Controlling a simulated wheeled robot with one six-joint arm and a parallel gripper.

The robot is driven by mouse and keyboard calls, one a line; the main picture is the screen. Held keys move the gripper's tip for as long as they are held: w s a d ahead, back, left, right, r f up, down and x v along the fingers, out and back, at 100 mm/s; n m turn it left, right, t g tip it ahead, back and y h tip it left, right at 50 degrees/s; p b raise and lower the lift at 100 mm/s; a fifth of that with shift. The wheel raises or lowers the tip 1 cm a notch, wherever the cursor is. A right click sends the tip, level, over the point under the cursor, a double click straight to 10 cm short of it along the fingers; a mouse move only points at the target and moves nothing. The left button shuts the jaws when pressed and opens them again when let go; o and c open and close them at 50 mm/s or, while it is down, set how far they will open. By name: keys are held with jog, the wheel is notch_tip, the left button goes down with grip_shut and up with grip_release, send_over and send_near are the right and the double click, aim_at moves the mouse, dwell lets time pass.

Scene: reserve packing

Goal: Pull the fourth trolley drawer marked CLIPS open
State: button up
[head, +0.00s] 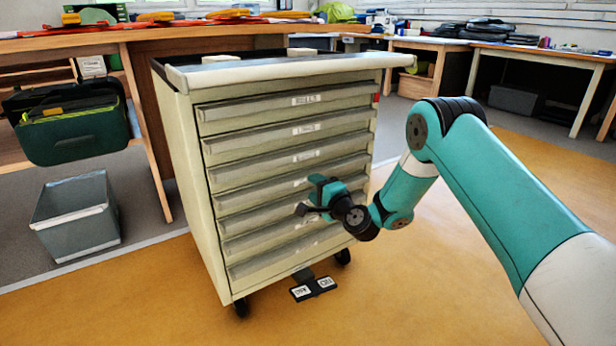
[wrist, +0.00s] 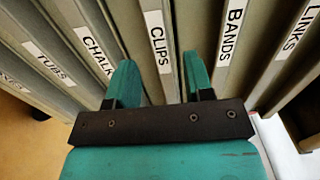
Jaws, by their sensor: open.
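The cream trolley (head: 185,190) stands on the orange floor, its stacked drawers all looking shut. The CLIPS drawer (head: 250,194) is the fourth from the top, partly hidden behind my gripper in the head view.
The neighbouring CHALK drawer (wrist: 97,50) and BANDS drawer (wrist: 231,35) flank it closely. A grey bin (head: 75,215) stands on the floor at left. A wooden bench runs behind; the floor in front is open.

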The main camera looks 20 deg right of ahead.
jog(key=shift+x, duration=2.15)
grip_shut()
